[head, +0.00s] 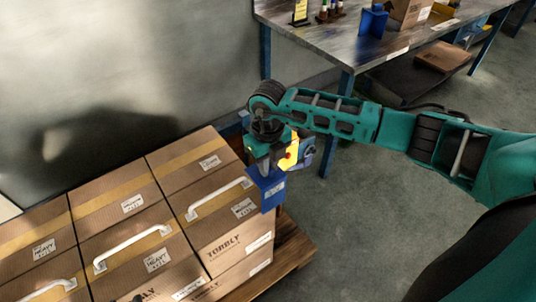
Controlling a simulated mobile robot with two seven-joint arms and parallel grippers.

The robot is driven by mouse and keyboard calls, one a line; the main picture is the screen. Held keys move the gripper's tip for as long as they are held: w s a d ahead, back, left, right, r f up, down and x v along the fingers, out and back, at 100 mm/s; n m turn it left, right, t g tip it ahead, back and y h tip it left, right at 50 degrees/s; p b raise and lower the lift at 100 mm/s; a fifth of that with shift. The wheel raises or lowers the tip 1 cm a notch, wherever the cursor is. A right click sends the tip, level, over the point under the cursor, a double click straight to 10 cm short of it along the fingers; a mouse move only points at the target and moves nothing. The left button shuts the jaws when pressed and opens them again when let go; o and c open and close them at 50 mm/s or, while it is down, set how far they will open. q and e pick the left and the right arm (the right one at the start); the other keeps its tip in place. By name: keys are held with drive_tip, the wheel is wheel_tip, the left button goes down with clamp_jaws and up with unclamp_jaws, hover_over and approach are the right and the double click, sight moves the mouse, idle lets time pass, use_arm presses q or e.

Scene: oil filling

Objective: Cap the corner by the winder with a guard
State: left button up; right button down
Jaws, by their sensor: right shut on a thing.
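My right gripper (264,158) reaches in from the right and points down at the far right corner of the carton stack (165,215). It is shut on a blue corner guard (270,190), which hangs upright beneath it. The guard is at the stack's right corner; whether it touches the cartons I cannot tell. Just behind and right of the gripper is a yellow and grey device with a red knob (291,152), possibly the winder, partly hidden by the gripper. My left gripper is not in view.
The cartons have white handles and stand on a wooden pallet (291,253). A workbench (350,47) at the back holds another blue piece (373,20), a carton and small bottles. Grey floor (350,225) lies open to the right of the pallet.

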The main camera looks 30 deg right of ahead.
sight(268, 178)
wheel_tip(268, 178, down, 6)
drive_tip(key=b, duration=0.2)
drive_tip(key=shift+r+b, duration=0.15)
drive_tip(key=shift+b, duration=0.15)
wheel_tip(268, 178, down, 5)
drive_tip(key=b, duration=0.4)
drive_tip(key=shift+r, duration=0.15)
drive_tip(key=shift+w+a+f+b, duration=0.25)
drive_tip(key=shift+a+f+b, duration=0.1)
drive_tip(key=shift+b, duration=0.05)
drive_tip(key=shift+a, duration=0.1)
drive_tip(key=shift+w, duration=0.1)
drive_tip(key=c, duration=1)
unclamp_jaws()
